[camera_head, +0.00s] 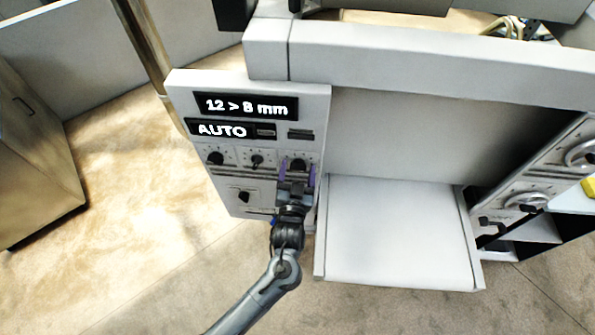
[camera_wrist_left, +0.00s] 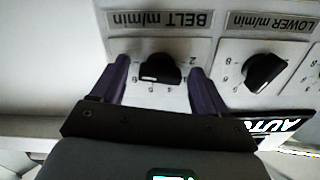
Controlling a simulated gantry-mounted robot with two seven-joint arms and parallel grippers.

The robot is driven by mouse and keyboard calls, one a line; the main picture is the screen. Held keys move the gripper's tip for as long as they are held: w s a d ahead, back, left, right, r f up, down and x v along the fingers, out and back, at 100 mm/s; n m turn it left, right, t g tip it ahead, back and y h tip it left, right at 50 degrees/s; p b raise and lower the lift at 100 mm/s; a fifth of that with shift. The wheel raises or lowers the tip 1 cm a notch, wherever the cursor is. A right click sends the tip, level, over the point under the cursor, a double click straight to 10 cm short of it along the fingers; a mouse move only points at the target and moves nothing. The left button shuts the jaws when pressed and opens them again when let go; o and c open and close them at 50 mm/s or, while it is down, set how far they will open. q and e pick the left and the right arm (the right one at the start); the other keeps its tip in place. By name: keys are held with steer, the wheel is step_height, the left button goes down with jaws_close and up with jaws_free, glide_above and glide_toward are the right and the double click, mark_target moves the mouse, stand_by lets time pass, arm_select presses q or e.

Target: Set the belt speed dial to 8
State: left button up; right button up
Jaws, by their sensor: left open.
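The belt speed dial (camera_wrist_left: 160,69) is a black knob on a white plate marked "BELT m/min", upside down in the left wrist view. In the head view it is the rightmost dial (camera_head: 297,164) of the upper row on the control panel (camera_head: 235,183). My left gripper (camera_head: 296,173) is in front of it, purple fingers apart. In the left wrist view the fingers (camera_wrist_left: 158,68) stand on either side of the knob, with gaps visible. Some scale numbers show, but I cannot tell the exact setting. My right gripper is out of view.
The "LOWER m/min" dial (camera_wrist_left: 265,71) sits beside the belt dial. Another dial (camera_head: 215,158) and a lower knob (camera_head: 244,197) are on the panel. The display (camera_head: 246,105) reads "12 > 8 mm". A pale tray (camera_head: 395,235) lies right of my left arm.

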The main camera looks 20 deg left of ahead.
arm_select(q)
steer(key=b+v, duration=0.2)
steer(key=v, duration=0.9)
steer(key=shift+b, duration=0.35)
